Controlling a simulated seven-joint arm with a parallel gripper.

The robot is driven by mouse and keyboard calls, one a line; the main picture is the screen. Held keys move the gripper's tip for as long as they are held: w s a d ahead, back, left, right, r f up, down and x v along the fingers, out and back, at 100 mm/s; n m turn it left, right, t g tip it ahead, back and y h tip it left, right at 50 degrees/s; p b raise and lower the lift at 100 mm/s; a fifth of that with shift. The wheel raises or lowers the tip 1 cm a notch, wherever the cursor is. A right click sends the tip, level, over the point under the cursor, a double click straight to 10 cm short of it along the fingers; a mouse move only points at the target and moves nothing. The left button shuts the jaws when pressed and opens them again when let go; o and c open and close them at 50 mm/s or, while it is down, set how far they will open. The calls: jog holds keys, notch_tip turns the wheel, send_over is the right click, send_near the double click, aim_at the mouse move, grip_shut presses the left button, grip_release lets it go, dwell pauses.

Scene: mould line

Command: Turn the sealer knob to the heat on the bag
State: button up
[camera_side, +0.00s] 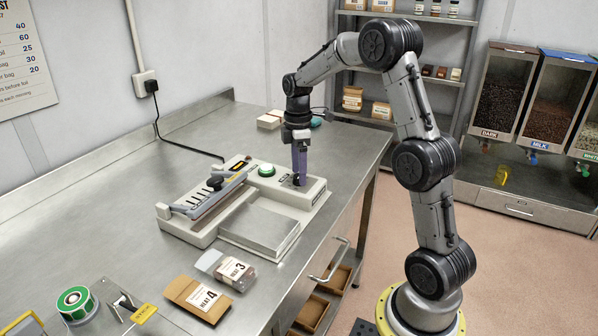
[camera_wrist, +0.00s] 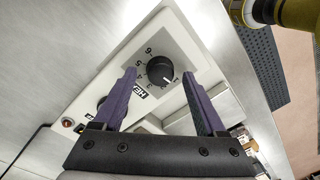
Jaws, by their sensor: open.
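The sealer (camera_side: 243,208) is a long cream machine on the steel bench, with a lever arm and a flat metal plate. Its black heat knob (camera_wrist: 160,69) has a printed scale with digits up to 6; its white pointer mark is at the lower right, near the 1. My gripper (camera_side: 298,182) points down over the sealer's right end. In the wrist view its purple fingers (camera_wrist: 159,74) are open, one on each side of the knob, with gaps. A clear bag labelled HEAT 3 (camera_side: 232,270) and a brown bag labelled HEAT 4 (camera_side: 200,296) lie in front.
A green button (camera_side: 267,170) is on the sealer beside my gripper. A power cord (camera_side: 185,145) runs back to the wall. A roll of labels (camera_side: 76,303) stands at the front left. Small boxes (camera_side: 270,120) sit behind. The bench's left part is clear.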

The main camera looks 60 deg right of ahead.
jog(key=shift+f, duration=0.4)
jog(key=shift+c, duration=0.2)
grip_shut()
